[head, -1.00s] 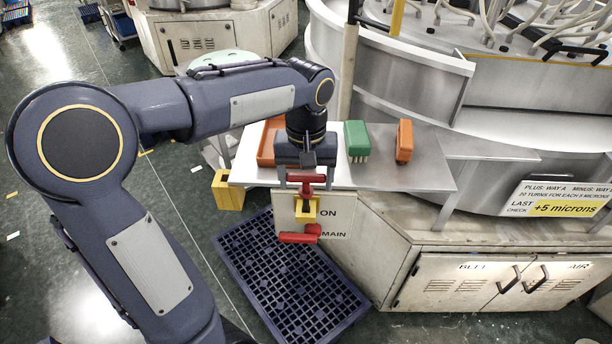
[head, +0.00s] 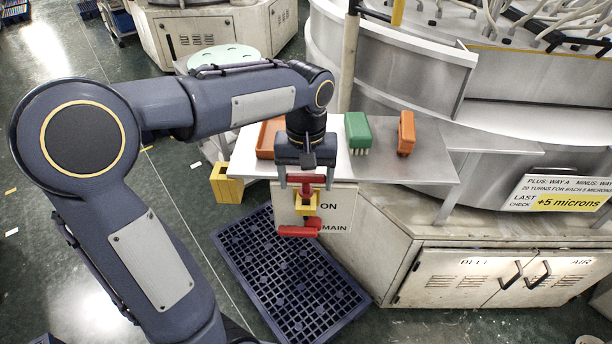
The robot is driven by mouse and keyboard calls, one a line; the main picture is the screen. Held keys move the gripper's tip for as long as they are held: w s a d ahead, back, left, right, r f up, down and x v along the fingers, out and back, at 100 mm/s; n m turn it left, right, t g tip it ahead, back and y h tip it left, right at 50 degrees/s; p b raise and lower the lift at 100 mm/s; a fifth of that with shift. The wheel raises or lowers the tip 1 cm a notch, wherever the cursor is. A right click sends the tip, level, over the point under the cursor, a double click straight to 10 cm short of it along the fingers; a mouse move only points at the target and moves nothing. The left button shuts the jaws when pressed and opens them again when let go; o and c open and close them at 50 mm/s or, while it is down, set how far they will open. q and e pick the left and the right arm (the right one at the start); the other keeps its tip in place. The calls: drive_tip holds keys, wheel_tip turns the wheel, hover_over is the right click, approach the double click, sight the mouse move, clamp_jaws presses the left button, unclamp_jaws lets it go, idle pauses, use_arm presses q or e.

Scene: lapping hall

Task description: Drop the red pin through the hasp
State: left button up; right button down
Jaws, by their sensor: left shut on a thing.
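The red pin (head: 306,179) is in my left gripper (head: 307,184), which is shut on its crosswise top and points down. The pin's shank points down at the yellow hasp (head: 299,208), directly below the gripper in the picture. The shank's lower end meets or overlaps the hasp's upper part; I cannot tell whether it is in the hole. A red switch handle (head: 297,231) lies just below the hasp, in front of the white sign marked "ON" and "MAIN" (head: 338,207). My right gripper is not in view.
A metal shelf (head: 428,170) behind the gripper carries an orange tray (head: 266,139), a green brush (head: 358,133) and an orange block (head: 406,133). A yellow box (head: 227,186) is at the shelf's left. A dark grid mat (head: 290,290) lies on the floor below.

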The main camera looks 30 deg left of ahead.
use_arm(q)
drive_tip(key=shift+f+b, duration=0.95)
drive_tip(key=shift+f, duration=0.45)
drive_tip(key=o, duration=1.1)
drive_tip(key=shift+o, duration=0.2)
wheel_tip(320, 180, up, 8)
drive_tip(key=shift+f, duration=0.1)
drive_tip(key=s+d+f+m+t+h, duration=0.2)
drive_tip(key=s+f, duration=0.2)
drive_tip(key=s, duration=0.4)
drive_tip(key=s+d+f+m+t+h, duration=0.1)
drive_tip(key=s+d+f+t, duration=0.1)
drive_tip(key=s, duration=0.7)
wheel_tip(320, 180, down, 3)
drive_tip(key=shift+r+m+t+h, duration=0.1)
drive_tip(key=shift+m+t+h, duration=0.3)
drive_tip(key=shift+t, duration=0.4)
